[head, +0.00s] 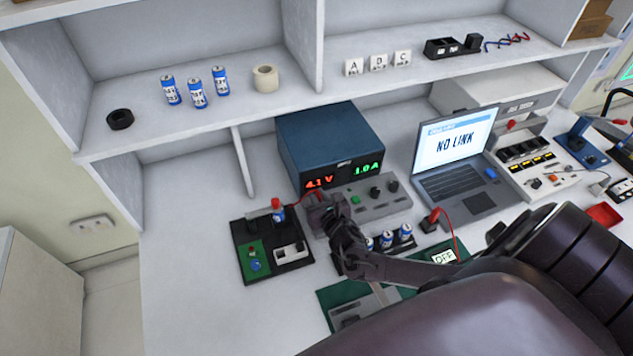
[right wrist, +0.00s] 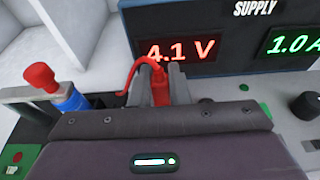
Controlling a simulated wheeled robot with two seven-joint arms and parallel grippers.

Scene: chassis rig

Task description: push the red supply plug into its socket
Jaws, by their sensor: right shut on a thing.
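My right gripper (head: 324,208) is at the front of the blue power supply (head: 345,133), near the left end of its grey control panel (head: 370,205). In the right wrist view its two grey fingers (right wrist: 158,88) are shut on the red supply plug (right wrist: 160,88), which has a red cable looping off to the left. The plug's tip and the socket are hidden behind the gripper body, so I cannot tell whether they touch. The supply reads 4.1 V and 1.0 A. My left gripper is not in view.
A black tray (head: 262,270) with a red-topped post (head: 276,204) and a blue cell stands just left of the gripper. Several blue cells (head: 387,239) and another red plug (head: 434,216) lie to its right. A laptop (head: 455,165) reads NO LINK. A shelf (head: 220,115) overhangs behind.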

